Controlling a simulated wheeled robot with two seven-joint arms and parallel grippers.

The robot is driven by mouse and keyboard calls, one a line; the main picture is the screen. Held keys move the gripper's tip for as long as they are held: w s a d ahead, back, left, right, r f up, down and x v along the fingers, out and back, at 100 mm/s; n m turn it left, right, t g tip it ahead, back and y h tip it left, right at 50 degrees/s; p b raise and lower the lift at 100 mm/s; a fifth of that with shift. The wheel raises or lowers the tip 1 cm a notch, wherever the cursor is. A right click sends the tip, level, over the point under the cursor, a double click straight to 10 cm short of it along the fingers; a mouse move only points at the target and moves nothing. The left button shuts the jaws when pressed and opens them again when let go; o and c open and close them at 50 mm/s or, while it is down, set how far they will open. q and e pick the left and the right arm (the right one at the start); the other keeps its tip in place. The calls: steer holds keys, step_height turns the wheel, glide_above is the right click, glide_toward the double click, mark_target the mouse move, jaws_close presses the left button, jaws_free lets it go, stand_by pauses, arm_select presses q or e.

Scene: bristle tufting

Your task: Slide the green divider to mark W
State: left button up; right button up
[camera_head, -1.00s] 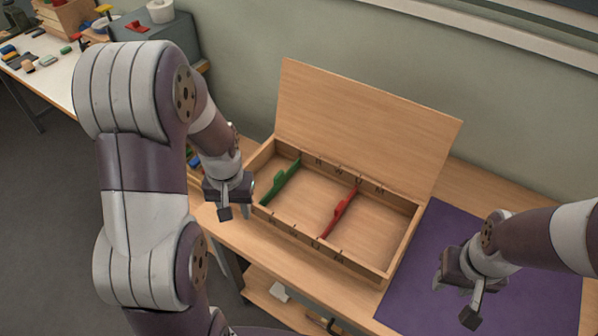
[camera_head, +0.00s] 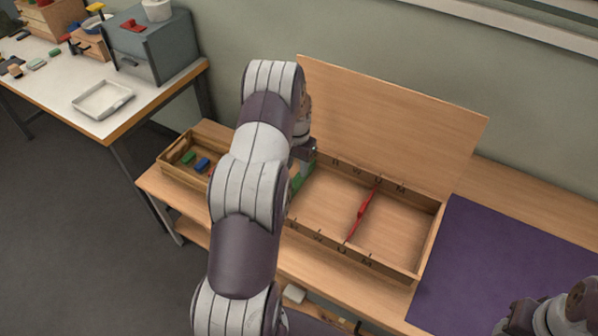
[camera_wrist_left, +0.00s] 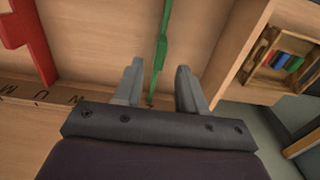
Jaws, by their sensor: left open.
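The wooden box (camera_head: 375,266) stands open, with letters along its front and back walls. Mark W (camera_head: 356,172) on the back wall lies between the green and red dividers. The green divider (camera_head: 297,181) is near the box's left end, mostly hidden by my left arm.
The red divider (camera_head: 363,210) stands across the box right of W. The raised lid (camera_head: 390,120) is behind the box. A small tray (camera_head: 172,176) with coloured pieces is to the left, and a purple mat (camera_head: 490,255) to the right. Box floor between the dividers is clear.

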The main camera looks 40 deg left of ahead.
mark_target(297, 177)
arm_select(q)
steer(key=shift+f, duration=2.35)
jaws_close()
steer(key=d, duration=0.4)
steer(key=w+d, duration=0.1)
steer(key=d, duration=0.9)
steer(key=shift+w, duration=0.3)
jaws_free()
steer(key=shift+r, duration=0.1)
